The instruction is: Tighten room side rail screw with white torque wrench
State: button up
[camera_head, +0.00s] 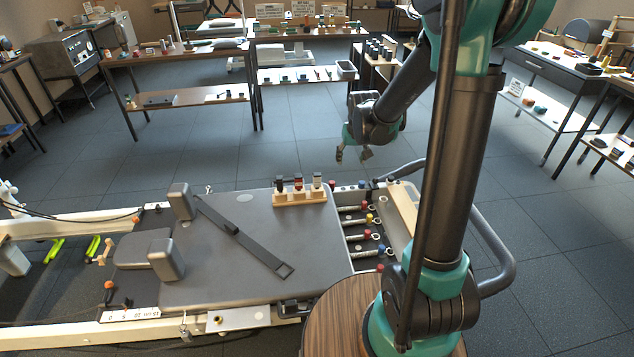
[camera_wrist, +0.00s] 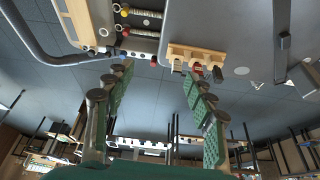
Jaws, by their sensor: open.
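My gripper (camera_head: 353,155) is open and empty, held in the air beyond the far right part of the reformer. Its two green-padded fingers are spread wide in the wrist view (camera_wrist: 156,88). A wooden tool rack (camera_head: 300,199) stands on the grey carriage (camera_head: 240,265) near its far right corner, and also shows beyond the fingers in the wrist view (camera_wrist: 196,55). It holds three upright tools with dark tops, the middle one a red-handled tool (camera_head: 298,183). I cannot tell which is the white torque wrench. A small metal fitting (camera_head: 209,189) shows at the far edge; I cannot make out whether it is the screw.
A black strap (camera_head: 235,232) lies across the carriage beside grey shoulder pads (camera_head: 165,258). Springs with coloured knobs (camera_head: 368,235) and a curved grey bar (camera_head: 495,240) are at the right. Work tables (camera_head: 190,55) stand behind; the floor between is clear.

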jog(key=w+a+f, duration=0.4)
jog(key=w+a, duration=0.1)
jog(key=w, duration=0.5)
send_near(317, 174)
jog(key=shift+n, duration=0.4)
jog(key=x, duration=0.5)
jog(key=shift+a, duration=0.15)
jog(key=shift+x, duration=2.95)
jog(key=shift+c, duration=0.5)
grip_shut()
